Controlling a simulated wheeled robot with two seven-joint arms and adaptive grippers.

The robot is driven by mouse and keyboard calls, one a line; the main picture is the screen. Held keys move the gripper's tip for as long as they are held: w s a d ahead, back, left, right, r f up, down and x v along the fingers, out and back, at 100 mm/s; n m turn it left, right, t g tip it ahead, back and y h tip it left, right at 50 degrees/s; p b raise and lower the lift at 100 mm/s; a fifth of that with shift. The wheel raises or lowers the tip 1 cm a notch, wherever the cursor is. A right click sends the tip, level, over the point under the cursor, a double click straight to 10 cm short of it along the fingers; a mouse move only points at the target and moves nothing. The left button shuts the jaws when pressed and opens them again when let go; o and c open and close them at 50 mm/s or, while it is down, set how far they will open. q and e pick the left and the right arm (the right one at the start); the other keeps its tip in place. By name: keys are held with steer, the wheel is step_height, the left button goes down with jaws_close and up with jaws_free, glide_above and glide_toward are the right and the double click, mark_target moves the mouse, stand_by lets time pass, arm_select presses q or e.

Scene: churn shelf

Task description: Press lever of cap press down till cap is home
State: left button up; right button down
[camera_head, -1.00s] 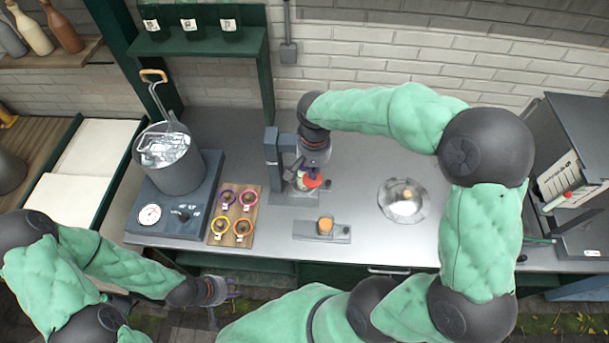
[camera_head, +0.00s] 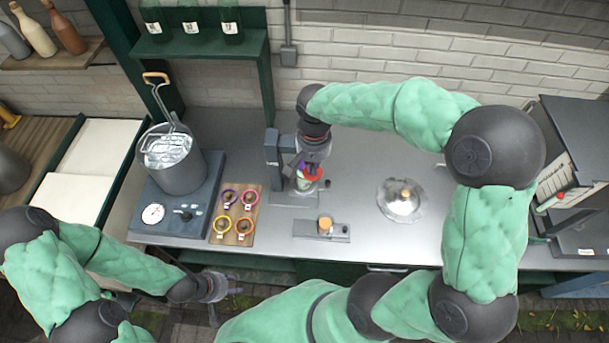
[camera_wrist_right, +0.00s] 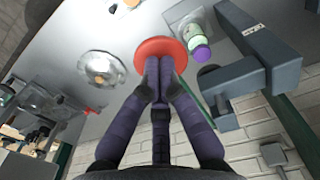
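The cap press (camera_head: 272,150) stands upright on the steel counter, left of my right gripper. In the right wrist view its dark grey frame (camera_wrist_right: 245,80) is at the right. A round red knob (camera_wrist_right: 172,46), apparently the lever's end, lies at the fingertips of my right gripper (camera_wrist_right: 160,64). The fingers are together, touching or just over the knob; I cannot tell which. A purple and green piece (camera_wrist_right: 198,46) is beside the knob. In the head view my right gripper (camera_head: 310,164) hides most of the knob and the cap. My left gripper (camera_head: 222,292) is open and empty before the counter.
A pot (camera_head: 180,168) stands on a grey hotplate unit (camera_head: 165,218) at left. A wooden board (camera_head: 234,240) holds several coloured rings. A plate with a cork-coloured piece (camera_head: 336,228) lies in front of the press.

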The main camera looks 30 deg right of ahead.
steer(key=shift+r+p, duration=2)
steer(key=shift+r, duration=1.05)
